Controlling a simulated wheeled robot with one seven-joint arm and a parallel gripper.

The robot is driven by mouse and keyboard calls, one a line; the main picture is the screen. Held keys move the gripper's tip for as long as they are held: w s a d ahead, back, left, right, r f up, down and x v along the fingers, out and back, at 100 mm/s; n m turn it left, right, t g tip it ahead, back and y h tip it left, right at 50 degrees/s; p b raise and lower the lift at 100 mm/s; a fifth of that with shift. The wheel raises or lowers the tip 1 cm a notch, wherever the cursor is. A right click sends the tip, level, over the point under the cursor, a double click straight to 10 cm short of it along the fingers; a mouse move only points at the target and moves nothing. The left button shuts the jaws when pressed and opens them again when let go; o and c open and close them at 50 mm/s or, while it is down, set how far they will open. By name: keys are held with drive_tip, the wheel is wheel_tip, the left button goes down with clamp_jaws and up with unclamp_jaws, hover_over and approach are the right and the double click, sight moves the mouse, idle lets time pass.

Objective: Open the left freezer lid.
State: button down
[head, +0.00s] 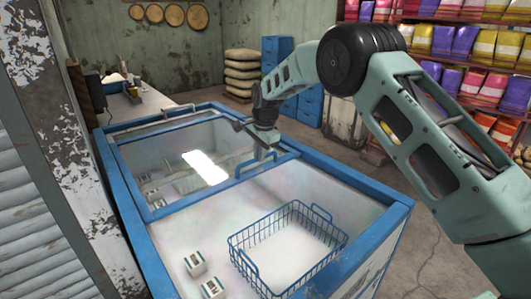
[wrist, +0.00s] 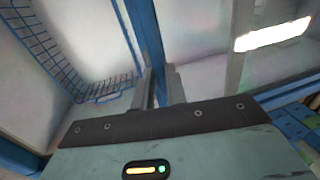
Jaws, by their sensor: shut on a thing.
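The chest freezer (head: 385,222) has a blue frame and stands in front of me. Its far part has a glass lid (head: 150,165) with a bright reflection.
A blue wire basket (head: 288,245) and white cartons (head: 195,263) show in the near part of the freezer. A counter (head: 150,105) stands behind at the left.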

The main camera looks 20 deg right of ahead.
drive_tip(key=shift+w+a+p, duration=0.35)
drive_tip(key=shift+w+p, duration=0.1)
drive_tip(key=shift+w, duration=0.45)
drive_tip(key=shift+w+a+p, duration=0.3)
drive_tip(key=shift+w+p, duration=0.2)
drive_tip(key=shift+w, duration=0.35)
drive_tip(key=shift+w+a+p, duration=0.35)
drive_tip(key=shift+w+p, duration=0.1)
drive_tip(key=shift+w, duration=0.45)
drive_tip(key=c, duration=1.4)
unclamp_jaws()
drive_tip(key=shift+c, duration=0.2)
drive_tip(key=s+d+r+b, duration=0.1)
drive_tip(key=s+r+b, duration=0.1)
drive_tip(key=r, duration=1.5)
drive_tip(key=shift+s, duration=0.6)
drive_tip(key=shift+d, duration=0.1)
